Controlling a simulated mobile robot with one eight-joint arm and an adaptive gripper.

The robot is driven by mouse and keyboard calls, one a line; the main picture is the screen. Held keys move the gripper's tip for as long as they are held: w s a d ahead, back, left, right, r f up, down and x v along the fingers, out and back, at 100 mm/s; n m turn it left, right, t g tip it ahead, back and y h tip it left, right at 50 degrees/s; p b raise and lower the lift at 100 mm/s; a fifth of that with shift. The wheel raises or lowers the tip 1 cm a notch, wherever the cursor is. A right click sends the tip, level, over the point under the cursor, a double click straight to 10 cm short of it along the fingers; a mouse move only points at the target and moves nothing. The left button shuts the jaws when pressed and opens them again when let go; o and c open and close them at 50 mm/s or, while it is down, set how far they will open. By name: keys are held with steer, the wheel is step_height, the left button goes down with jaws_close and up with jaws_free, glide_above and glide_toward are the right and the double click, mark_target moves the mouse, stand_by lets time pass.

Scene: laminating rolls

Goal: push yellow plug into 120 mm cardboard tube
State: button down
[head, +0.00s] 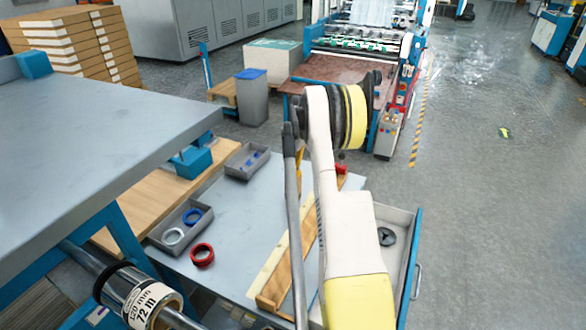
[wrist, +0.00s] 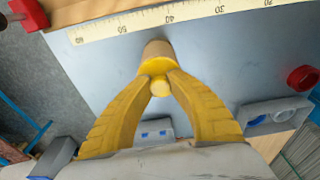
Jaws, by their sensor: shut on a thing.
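My gripper (wrist: 160,78) has its two yellow fingers closed together in the wrist view. A small round yellow plug (wrist: 160,87) shows between the fingertips. Just beyond the tips is a short tan cardboard tube (wrist: 157,48), over the grey bench top near the ruler. The plug and tube overlap in this view; I cannot tell whether they touch or whether the plug is inside. In the head view my arm hides the tube and most of the gripper.
A ruler board (head: 280,262) with a red stop (head: 341,169) crosses the grey bench (head: 235,215). Grey trays (head: 180,226) and a red ring (head: 202,255) lie left. A labelled roll (head: 140,300) sits on a shaft at lower left. An open drawer (head: 405,265) is at right.

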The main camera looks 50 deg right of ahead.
stand_by(0.4)
steer(key=c, duration=1.2)
jaws_free()
steer(key=shift+f, duration=0.1)
steer(key=shift+c, duration=0.2)
step_height(320, 180, up, 12)
steer(key=s, duration=0.1)
steer(key=shift+s+d, duration=0.2)
